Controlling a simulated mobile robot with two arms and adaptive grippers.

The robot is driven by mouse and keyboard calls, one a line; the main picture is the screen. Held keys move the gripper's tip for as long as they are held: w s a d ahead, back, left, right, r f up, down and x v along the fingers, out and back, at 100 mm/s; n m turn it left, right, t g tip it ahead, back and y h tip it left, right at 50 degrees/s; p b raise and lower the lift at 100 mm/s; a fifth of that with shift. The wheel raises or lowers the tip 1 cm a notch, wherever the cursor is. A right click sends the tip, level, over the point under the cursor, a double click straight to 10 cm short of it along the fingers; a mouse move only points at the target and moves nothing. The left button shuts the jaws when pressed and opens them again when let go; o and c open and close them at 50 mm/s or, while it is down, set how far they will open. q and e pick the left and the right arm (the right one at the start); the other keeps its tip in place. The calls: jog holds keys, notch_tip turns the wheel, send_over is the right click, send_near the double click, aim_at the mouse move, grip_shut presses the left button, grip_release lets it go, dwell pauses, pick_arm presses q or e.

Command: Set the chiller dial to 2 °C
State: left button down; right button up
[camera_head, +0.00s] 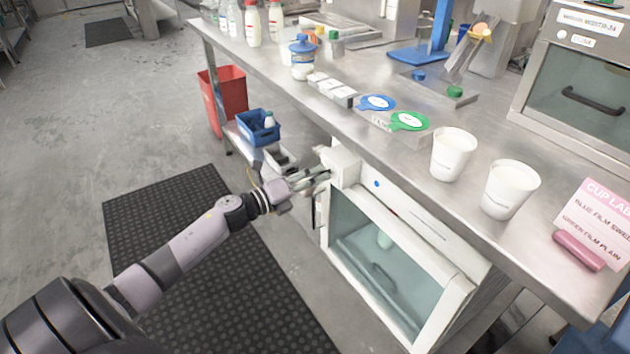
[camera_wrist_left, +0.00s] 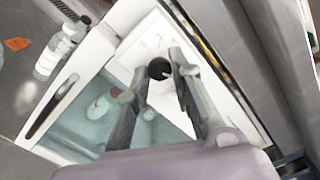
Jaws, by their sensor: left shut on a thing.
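The chiller (camera_head: 462,287) is a white under-counter cabinet with a tinted glass door. A white control box (camera_head: 345,165) sticks out at its upper left corner. In the left wrist view the dial (camera_wrist_left: 159,68) is a small dark round knob on a white face, between the fingertips. My left gripper (camera_head: 322,178) is at the front of the control box, and its fingers (camera_wrist_left: 160,72) are shut on the dial. The dial's setting and any temperature marks cannot be read. My right gripper is in neither view.
The steel counter (camera_head: 400,165) overhangs the chiller, with white cups (camera_head: 453,155), a green paddle (camera_head: 410,121) and a blue paddle (camera_head: 376,102) on it. A blue crate (camera_head: 258,128) and a red bin (camera_head: 222,95) stand left of the chiller. The dark floor mat (camera_head: 165,215) is clear.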

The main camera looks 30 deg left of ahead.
pick_arm(q)
jog(key=shift+f+m, duration=0.1)
jog(key=shift+m, duration=0.2)
jog(key=shift+d, duration=0.1)
jog(key=c, duration=1.4)
grip_release()
jog(key=v, duration=1.2)
